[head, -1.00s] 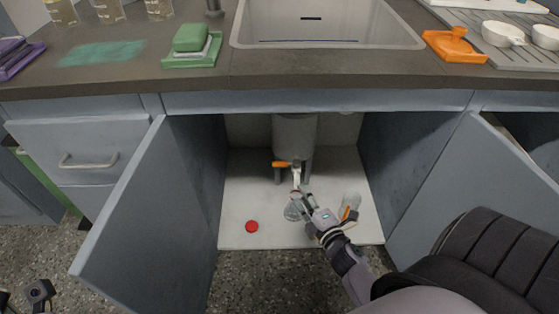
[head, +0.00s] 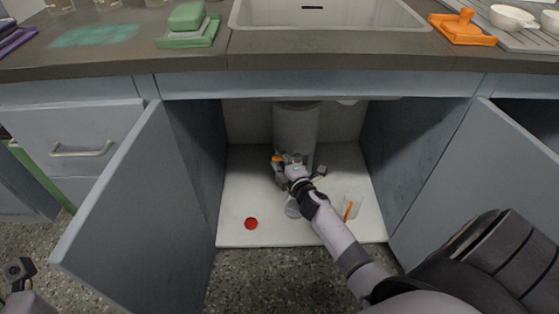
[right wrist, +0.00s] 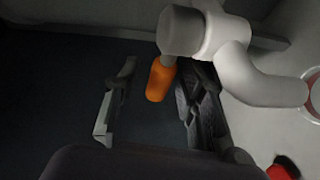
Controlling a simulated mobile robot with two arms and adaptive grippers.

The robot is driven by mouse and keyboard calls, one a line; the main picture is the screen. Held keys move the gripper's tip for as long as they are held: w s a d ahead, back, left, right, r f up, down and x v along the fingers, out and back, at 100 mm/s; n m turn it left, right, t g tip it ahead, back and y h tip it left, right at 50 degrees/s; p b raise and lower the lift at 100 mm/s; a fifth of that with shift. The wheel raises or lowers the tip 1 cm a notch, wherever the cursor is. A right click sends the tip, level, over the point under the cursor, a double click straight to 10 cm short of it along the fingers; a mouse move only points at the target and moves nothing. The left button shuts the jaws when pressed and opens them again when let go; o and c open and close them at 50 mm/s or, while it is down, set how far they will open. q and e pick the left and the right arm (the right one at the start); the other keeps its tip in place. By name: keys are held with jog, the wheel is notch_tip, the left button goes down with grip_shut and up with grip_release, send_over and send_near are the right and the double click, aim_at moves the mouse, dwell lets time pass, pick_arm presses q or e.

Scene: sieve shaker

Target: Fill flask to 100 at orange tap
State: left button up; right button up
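The orange tap handle (head: 277,158) is on the front of a grey tank (head: 295,128) inside the open cabinet. In the right wrist view the orange handle (right wrist: 160,80) is between the two spread fingers of my right gripper (right wrist: 155,108), with gaps at both sides. The white tap body (right wrist: 220,42) and its spout lie right of it. A clear flask (head: 292,209) stands below the tap, partly hidden by my right arm; its liquid level cannot be read. My left gripper (head: 18,272) is at the lower left, far from the tap; its fingers are unclear.
A clear container (head: 355,204) with an orange item stands right of the flask. A red disc (head: 251,223) lies left on the white cabinet floor (head: 240,190). Open doors (head: 140,200) flank the cabinet. The counter edge (head: 330,62) overhangs above.

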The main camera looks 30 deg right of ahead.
jog(key=shift+w, duration=0.15)
grip_shut()
dwell(0.4)
dwell(0.5)
